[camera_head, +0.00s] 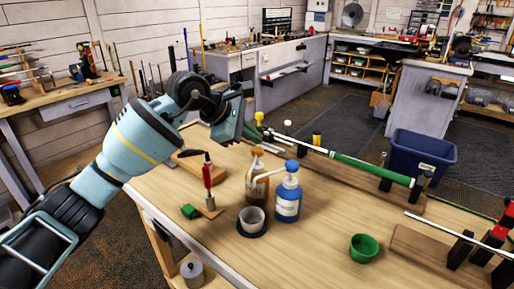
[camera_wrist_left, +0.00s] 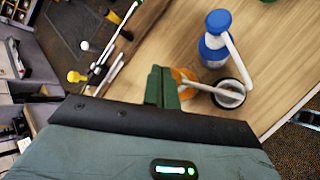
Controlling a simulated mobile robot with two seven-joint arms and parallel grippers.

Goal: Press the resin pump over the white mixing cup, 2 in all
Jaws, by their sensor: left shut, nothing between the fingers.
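An amber bottle with an orange pump head (camera_head: 257,152) stands on the wooden bench beside a blue bottle (camera_head: 287,200) with a blue pump head. No readable label tells which holds resin. The white mixing cup (camera_head: 252,217) stands on a dark round base in front of them. In the left wrist view, white spouts from both pumps reach over the cup (camera_wrist_left: 230,93). My left gripper (camera_head: 249,135) is shut and empty, close above the orange head; its fingers (camera_wrist_left: 162,88) partly hide that head (camera_wrist_left: 186,78). I cannot tell whether they touch. My right gripper is out of view.
A red-handled tool (camera_head: 207,176) stands left of the bottles near a small green block (camera_head: 189,211). A green cup (camera_head: 363,247) is at front right. A green-gripped club (camera_head: 372,170) lies in clamps behind. The bench front between the cups is clear.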

